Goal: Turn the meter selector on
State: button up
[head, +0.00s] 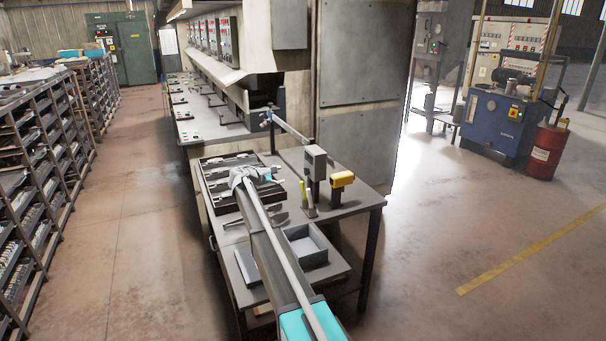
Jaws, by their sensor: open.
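My gripper (275,181) is small in the head view, at the far end of my arm, over the right edge of a dark slotted tray. It is open, and I see nothing between its fingers. A yellow-and-black device (342,179) stands on the workbench to the right of my gripper, apart from it. It may be the meter, but its face and any selector on it are too small to make out. A grey box (316,163) on an upright stand is between my gripper and the yellow device.
The dark slotted tray (206,191) holds several metal parts on the workbench (364,197). A slim yellow-topped tool (303,192) stands near the grey box. An open grey bin (325,262) sits on the lower shelf. Racks (62,140) line the left; the floor aisle is clear.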

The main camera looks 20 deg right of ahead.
aim_at(305, 172)
jog(key=shift+d, duration=0.1)
jog(key=b+x, duration=0.3)
jog(key=x, duration=1)
jog(key=shift+w+d+f, duration=0.15)
jog(key=shift+d+f, duration=0.05)
jog(key=shift+d, duration=0.05)
jog(key=c, duration=0.9)
jog(key=shift+o, duration=0.2)
